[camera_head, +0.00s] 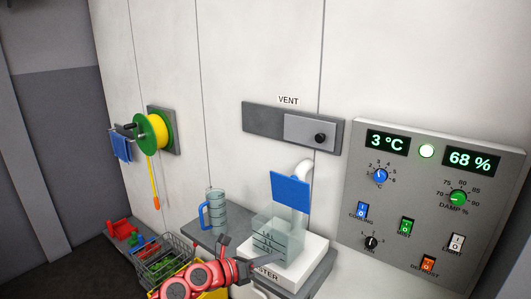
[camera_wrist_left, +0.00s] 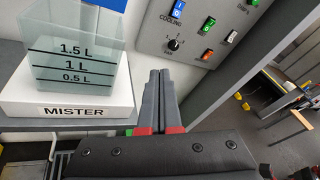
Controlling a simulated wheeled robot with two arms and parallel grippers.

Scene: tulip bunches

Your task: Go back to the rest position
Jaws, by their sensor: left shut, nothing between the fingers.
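My left gripper (camera_head: 279,259) comes in from the bottom of the head view on its red arm, in front of the mister's clear tank. In the left wrist view its two grey fingers (camera_wrist_left: 159,75) lie together with nothing between them. The clear tank (camera_wrist_left: 95,60), marked 0.5 L to 1.5 L, stands on the white mister base (camera_wrist_left: 110,104), left of the fingers. The fingers look apart from the tank in the wrist view. My right gripper is in neither view.
A control panel (camera_head: 440,200) with dials and switches is on the wall at right. A measuring jug (camera_head: 216,212) stands on the grey shelf (camera_head: 318,282). A wire basket (camera_head: 172,260), a yellow reel (camera_head: 153,133) and a vent slider (camera_head: 310,131) are left and above.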

